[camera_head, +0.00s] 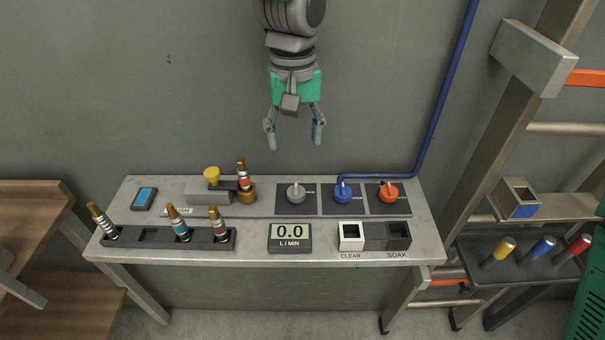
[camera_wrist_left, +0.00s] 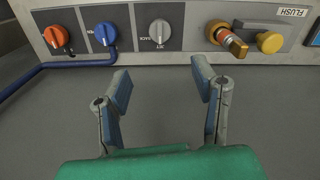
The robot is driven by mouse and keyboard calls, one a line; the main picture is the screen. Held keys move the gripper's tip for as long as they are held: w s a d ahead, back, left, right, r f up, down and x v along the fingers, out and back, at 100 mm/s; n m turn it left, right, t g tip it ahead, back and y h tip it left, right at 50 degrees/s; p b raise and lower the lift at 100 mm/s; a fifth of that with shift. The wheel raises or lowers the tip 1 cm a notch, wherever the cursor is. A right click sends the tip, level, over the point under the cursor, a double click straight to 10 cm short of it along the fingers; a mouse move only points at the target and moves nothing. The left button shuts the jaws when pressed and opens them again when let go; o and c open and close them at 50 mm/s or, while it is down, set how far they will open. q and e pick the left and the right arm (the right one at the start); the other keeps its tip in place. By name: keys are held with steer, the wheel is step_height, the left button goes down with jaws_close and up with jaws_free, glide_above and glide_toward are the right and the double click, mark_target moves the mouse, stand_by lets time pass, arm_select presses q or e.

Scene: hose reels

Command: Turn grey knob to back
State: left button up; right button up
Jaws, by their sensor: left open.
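The grey knob (camera_head: 296,193) sits on a dark square plate on the bench's back strip, left of the blue knob (camera_head: 343,193) and the orange knob (camera_head: 389,192). In the left wrist view the grey knob (camera_wrist_left: 160,31) shows a pale pointer line and the labels JET and BACK. My left gripper (camera_head: 295,140) hangs above and behind the grey knob, open and empty, apart from it. In the left wrist view its two fingers (camera_wrist_left: 165,90) are spread, with the grey knob beyond the gap between them. My right gripper is in neither view.
A brass fitting with a yellow knob (camera_head: 211,175) stands left of the grey knob. A blue hose (camera_head: 440,105) runs down the wall to the blue knob. A flow display (camera_head: 290,237), a nozzle rack (camera_head: 155,238) and two square bins (camera_head: 375,236) line the front.

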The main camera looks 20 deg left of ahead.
mark_target(297, 188)
arm_select(q)
steer(key=f, duration=1.2)
steer(key=shift+s+d+f, duration=0.2)
steer(key=shift+s+f, duration=0.05)
steer(key=shift+f, duration=0.1)
steer(key=shift+a+f, duration=0.15)
steer(key=shift+f, duration=0.2)
steer(key=shift+c, duration=0.4)
steer(key=c, duration=1)
